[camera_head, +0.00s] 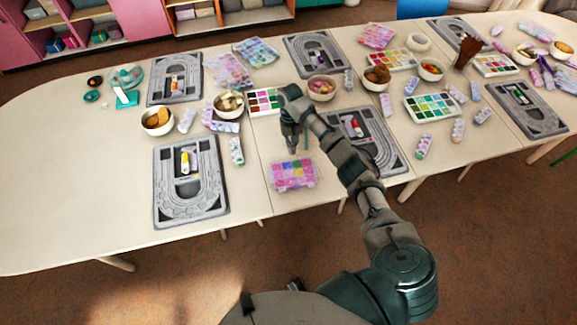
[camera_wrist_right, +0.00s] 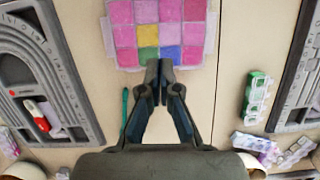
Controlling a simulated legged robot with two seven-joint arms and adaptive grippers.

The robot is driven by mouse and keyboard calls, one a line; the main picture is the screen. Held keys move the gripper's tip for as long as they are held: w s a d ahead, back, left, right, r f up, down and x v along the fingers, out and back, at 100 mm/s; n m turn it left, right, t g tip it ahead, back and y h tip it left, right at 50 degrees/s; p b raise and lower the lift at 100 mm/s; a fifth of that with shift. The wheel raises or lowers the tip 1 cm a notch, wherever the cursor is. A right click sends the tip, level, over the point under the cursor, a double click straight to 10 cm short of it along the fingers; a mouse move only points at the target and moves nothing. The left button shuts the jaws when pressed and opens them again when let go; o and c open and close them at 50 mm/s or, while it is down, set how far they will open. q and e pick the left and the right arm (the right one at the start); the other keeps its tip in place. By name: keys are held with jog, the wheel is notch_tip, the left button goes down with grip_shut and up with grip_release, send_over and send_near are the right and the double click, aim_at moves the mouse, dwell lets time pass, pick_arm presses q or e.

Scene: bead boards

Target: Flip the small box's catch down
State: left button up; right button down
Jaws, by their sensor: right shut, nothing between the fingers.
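The small box (camera_head: 293,175) is a clear case with pink, purple and yellow compartments. It lies flat on the table near the front edge. In the right wrist view the box (camera_wrist_right: 160,28) fills the top middle. My right gripper (camera_head: 293,150) is shut and empty, just behind the box in the head view. In the wrist view the right gripper's closed fingertips (camera_wrist_right: 159,64) overlap the box's near edge; I cannot tell whether they touch it. The catch is not clearly seen; the fingers may cover it.
Grey bead boards stand left (camera_head: 190,212) and right (camera_head: 395,158) of the box. A thin green tool (camera_wrist_right: 125,104) lies beside the fingers. A bowl (camera_head: 321,98) and a paint-like bead tray (camera_head: 262,112) are behind. Bare table lies around the box.

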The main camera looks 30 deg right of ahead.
aim_at(296, 182)
jog(key=x, duration=0.6)
jog(key=s+x, duration=0.1)
jog(key=x, duration=0.3)
jog(key=shift+r, duration=0.15)
jog(key=s, duration=0.1)
jog(key=s+p, duration=0.1)
jog(key=shift+s+a+r, duration=0.1)
jog(key=shift+s+a, duration=0.25)
jog(key=shift+a, duration=0.05)
jog(key=shift+s+a, duration=0.1)
jog(key=shift+s, duration=0.15)
pick_arm(q)
jog(key=s, duration=0.3)
jog(key=shift+s+a, duration=0.35)
jog(key=shift+s, duration=0.05)
jog(key=shift+r, duration=0.1)
